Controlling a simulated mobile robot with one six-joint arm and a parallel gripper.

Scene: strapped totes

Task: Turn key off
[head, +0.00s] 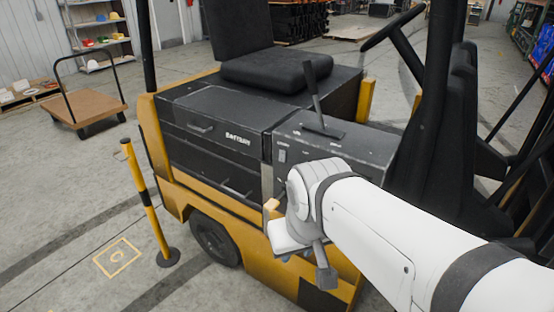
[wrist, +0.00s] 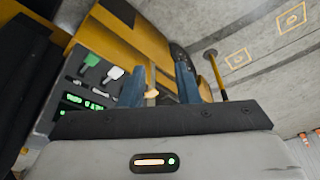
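In the wrist view, a dark control panel (wrist: 68,92) on the yellow forklift is at the left. It has lit green readouts, a green key-like piece (wrist: 90,61) and a white key-like piece (wrist: 113,73); I cannot tell which is the task's key. My gripper (wrist: 157,76) has its two blue-grey fingers apart. A small tan piece (wrist: 152,94) shows between them, apparently not clamped. The keyed pieces are left of the fingers and look untouched. In the head view, my white arm hides the panel and most of the gripper.
The forklift's black battery cover (head: 215,110), lever (head: 314,92) and seat (head: 285,70) are beside my arm. A yellow-black post (head: 146,200) stands left of the forklift. A flat cart (head: 90,105) is farther back. Open floor lies at the left.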

